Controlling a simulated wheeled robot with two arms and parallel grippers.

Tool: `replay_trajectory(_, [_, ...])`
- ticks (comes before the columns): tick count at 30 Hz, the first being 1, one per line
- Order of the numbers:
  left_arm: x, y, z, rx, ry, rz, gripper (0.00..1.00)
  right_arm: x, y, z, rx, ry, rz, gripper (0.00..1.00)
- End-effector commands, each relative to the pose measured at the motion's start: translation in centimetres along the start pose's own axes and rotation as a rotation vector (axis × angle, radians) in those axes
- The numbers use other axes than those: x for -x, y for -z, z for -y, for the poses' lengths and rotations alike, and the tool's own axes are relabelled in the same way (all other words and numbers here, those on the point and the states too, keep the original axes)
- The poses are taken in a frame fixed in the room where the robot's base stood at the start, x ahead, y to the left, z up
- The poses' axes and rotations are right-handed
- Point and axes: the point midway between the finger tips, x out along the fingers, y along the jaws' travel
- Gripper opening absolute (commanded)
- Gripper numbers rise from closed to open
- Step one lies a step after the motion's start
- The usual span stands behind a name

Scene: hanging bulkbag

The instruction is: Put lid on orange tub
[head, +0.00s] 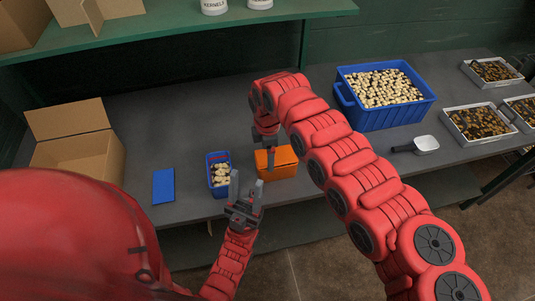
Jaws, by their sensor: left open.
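The orange tub (278,172) stands near the table's front edge, right of a small blue tub (219,182). A flat orange top surface, which looks like the lid (286,155), covers its opening; I cannot tell whether it is fully seated. My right gripper (270,158) points down at the orange top, its fingers partly hidden by my arm, so its grip is unclear. My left gripper (246,186) is open and empty in front of the two tubs, fingers pointing up the picture.
The small blue tub holds pale pieces. A flat blue lid (163,186) lies left of it. An open cardboard box (78,150) stands at left. A big blue crate (385,112), a scoop (424,145) and trays (478,123) are at right. A green shelf (200,30) hangs above.

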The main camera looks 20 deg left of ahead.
Motion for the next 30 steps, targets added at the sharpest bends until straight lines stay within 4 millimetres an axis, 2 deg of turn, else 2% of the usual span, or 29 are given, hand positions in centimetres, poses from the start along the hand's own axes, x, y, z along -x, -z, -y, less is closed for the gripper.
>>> replay_trajectory(1, [0.28, -0.05, -0.01, 0.0, 0.0, 0.0, 0.5, -0.48, 0.01, 0.22, 0.0, 0.007, 0.0, 0.34])
replay_trajectory(14, [0.34, -0.06, -0.02, 0.0, 0.0, 0.0, 0.5, -0.66, 0.03, 0.39, 0.0, 0.013, -0.001, 0.34])
replay_trajectory(15, [0.34, -0.05, -0.02, 0.0, 0.0, 0.0, 0.5, -0.68, 0.04, 0.41, 0.0, 0.013, -0.001, 0.9])
replay_trajectory(17, [0.35, -0.06, -0.02, 0.0, 0.0, 0.0, 0.5, -0.7, 0.04, 0.43, 0.0, 0.014, -0.001, 1.0])
replay_trajectory(18, [0.35, -0.06, -0.02, 0.0, 0.0, 0.0, 0.5, -0.72, 0.04, 0.44, 0.0, 0.015, -0.001, 1.0])
replay_trajectory(19, [0.36, -0.06, -0.02, 0.0, 0.0, 0.0, 0.5, -0.74, 0.05, 0.45, 0.0, 0.015, -0.001, 0.9])
replay_trajectory(21, [0.37, -0.06, -0.02, 0.0, 0.0, 0.0, 0.5, -0.77, 0.05, 0.48, 0.0, 0.016, -0.001, 1.0])
replay_trajectory(30, [0.17, -0.03, -0.01, 0.0, 0.0, 0.0, 0.5, -0.14, 0.05, 0.52, 0.0, 0.018, -0.001, 1.0])
